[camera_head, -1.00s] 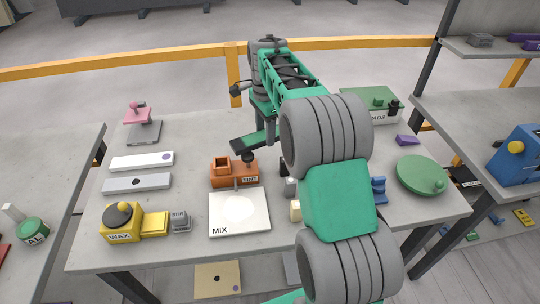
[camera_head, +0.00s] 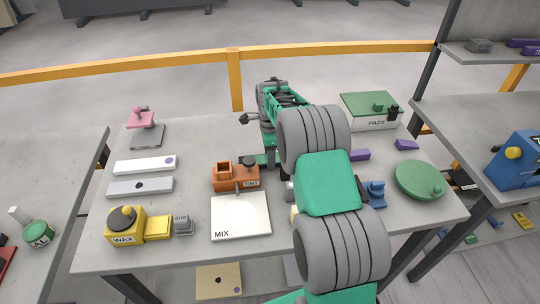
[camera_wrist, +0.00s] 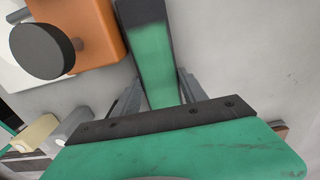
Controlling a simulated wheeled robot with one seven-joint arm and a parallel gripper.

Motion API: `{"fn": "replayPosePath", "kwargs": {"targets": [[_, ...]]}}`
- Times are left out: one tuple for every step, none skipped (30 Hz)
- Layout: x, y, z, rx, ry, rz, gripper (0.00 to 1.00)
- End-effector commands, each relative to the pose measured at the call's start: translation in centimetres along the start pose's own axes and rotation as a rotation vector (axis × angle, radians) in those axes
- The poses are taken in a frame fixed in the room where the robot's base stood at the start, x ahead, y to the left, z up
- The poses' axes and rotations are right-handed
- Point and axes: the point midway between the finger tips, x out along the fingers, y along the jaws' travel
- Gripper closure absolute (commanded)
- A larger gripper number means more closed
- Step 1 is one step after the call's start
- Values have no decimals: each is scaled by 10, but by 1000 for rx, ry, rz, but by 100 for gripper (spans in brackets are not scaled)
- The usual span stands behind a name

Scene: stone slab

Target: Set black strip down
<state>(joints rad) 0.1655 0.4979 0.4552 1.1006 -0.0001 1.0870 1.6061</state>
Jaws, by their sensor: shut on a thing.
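My gripper (camera_wrist: 152,100) is shut on the black strip (camera_wrist: 150,50). The strip runs away from the fingers past the orange TINT block, dark at its far end and edges, with a green-looking face in the middle. In the head view a short greenish piece of the strip (camera_head: 262,159) shows just behind the orange TINT block (camera_head: 235,178); my arm hides the rest and the fingertips. I cannot tell whether the strip touches the grey slab (camera_head: 190,240).
The white MIX plate (camera_head: 240,216) lies in front of the orange block. White (camera_head: 145,166) and grey (camera_head: 140,187) bars lie left. A purple block (camera_head: 358,155), blue piece (camera_head: 375,190) and green disc (camera_head: 421,179) stand right. The PADS box (camera_head: 370,110) is behind.

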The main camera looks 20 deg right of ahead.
Motion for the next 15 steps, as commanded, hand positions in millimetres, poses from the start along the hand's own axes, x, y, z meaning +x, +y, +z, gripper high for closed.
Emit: {"fn": "replayPosePath", "kwargs": {"targets": [[-1,-1,0,0,0,-2,100],[0,0,0,0,0,-2,100],[1,0,0,0,0,-1,100],[2,0,0,0,0,-1,100],[4,0,0,0,0,-1,100],[3,0,0,0,0,1,47],[3,0,0,-1,0,1,45],[3,0,0,-1,0,1,42],[3,0,0,-1,0,1,39],[3,0,0,-1,0,1,36],[3,0,0,-1,0,1,34],[3,0,0,-1,0,1,31],[3,0,0,-1,0,1,29],[3,0,0,-1,0,1,29],[3,0,0,-1,0,1,29]]}}
